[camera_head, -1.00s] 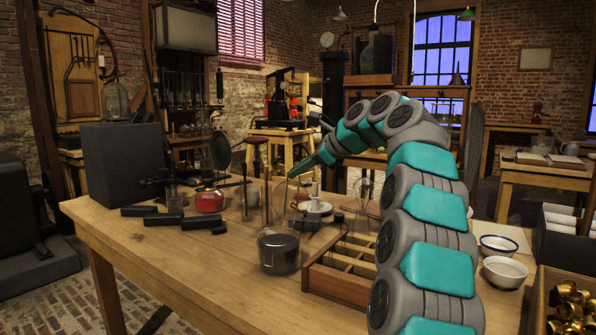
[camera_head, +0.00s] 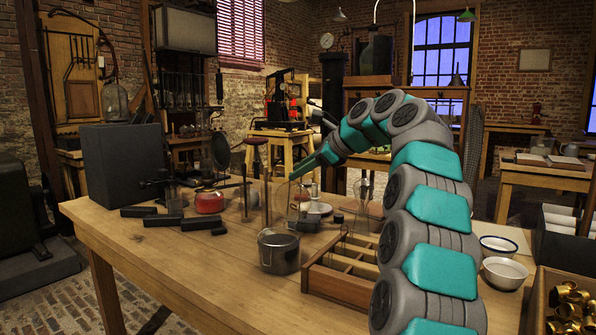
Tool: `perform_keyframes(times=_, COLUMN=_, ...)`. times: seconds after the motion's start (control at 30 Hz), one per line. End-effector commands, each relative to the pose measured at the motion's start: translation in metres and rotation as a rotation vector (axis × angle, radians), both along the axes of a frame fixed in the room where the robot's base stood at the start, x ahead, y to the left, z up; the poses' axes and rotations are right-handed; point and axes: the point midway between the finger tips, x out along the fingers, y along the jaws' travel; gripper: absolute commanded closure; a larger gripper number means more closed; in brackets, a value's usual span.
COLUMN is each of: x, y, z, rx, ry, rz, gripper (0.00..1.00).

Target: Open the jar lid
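My arm reaches in from the right and bends over the wooden workbench (camera_head: 190,262). The narrow far end of my arm, where my gripper (camera_head: 294,176) would be, points down and left above the bench. It is too small to show whether the fingers are open or shut. A grey, metallic-looking round vessel with a side handle (camera_head: 279,252) stands near the middle of the bench, apart from the arm. A clear glass jar (camera_head: 299,212) appears behind it, beneath the arm's end. I cannot tell whether either has a lid on.
A divided wooden tray (camera_head: 342,284) lies right of the vessel. Several black blocks (camera_head: 163,220) and a red round container (camera_head: 209,202) are at the left. A dark box (camera_head: 125,165) stands at the back left. White bowls (camera_head: 505,272) are at the right. The front left bench is clear.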

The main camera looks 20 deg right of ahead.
Motion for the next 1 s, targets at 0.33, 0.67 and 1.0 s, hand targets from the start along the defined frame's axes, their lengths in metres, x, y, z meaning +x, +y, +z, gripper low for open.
perform_keyframes(times=0.33, x=-0.035, y=-0.024, z=0.029, rx=0.001, ry=-0.004, rz=-0.002, gripper=0.63)
perform_keyframes(times=0.67, x=-0.047, y=-0.032, z=0.038, rx=0.001, ry=-0.003, rz=-0.001, gripper=0.63)
perform_keyframes(times=1.0, x=-0.047, y=-0.031, z=0.039, rx=0.001, ry=-0.005, rz=-0.001, gripper=0.63)
